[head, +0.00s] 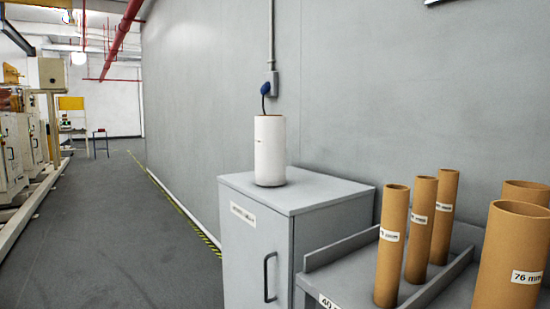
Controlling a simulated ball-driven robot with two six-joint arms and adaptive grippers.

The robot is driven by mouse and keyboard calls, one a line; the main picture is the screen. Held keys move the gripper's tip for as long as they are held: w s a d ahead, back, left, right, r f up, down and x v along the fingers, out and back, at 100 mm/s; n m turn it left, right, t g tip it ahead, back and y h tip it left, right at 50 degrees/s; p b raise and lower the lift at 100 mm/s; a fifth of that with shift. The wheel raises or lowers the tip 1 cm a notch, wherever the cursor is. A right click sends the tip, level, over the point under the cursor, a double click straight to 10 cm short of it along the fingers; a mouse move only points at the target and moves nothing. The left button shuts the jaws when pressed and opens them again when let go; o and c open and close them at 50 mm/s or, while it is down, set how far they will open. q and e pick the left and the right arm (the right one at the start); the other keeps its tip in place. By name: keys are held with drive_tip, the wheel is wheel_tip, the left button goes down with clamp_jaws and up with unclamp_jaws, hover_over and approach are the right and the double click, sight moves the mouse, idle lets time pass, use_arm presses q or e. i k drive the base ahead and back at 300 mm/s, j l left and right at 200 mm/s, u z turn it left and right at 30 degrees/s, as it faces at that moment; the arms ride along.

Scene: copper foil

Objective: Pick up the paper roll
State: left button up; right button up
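A white paper roll (270,151) stands upright on top of a grey cabinet (320,192). A dark thin piece rises from its top or behind it, near a blue plug on the wall; I cannot tell if they touch the roll. Neither of my grippers shows in the head view.
Several brown cardboard tubes (391,246) stand on a grey shelf (345,285) right of the cabinet, one labelled 76 mm. A grey wall (350,90) with a socket and blue plug (271,85) is behind. The floor (120,240) at left is open; machines line its far left.

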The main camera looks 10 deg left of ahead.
sight(270, 129)
drive_tip(key=u, duration=1.05)
drive_tip(key=i+j+u, duration=0.1)
drive_tip(key=i, duration=4.25)
drive_tip(key=i+z, duration=0.1)
drive_tip(key=z, duration=0.3)
drive_tip(key=i+j+z, duration=0.1)
drive_tip(key=z, duration=0.3)
drive_tip(key=i+j+z, duration=0.1)
drive_tip(key=z, duration=0.3)
drive_tip(key=i+j+z, duration=0.1)
drive_tip(key=z, duration=0.3)
drive_tip(key=j+z, duration=0.15)
drive_tip(key=z, duration=0.25)
drive_tip(key=i, duration=0.05)
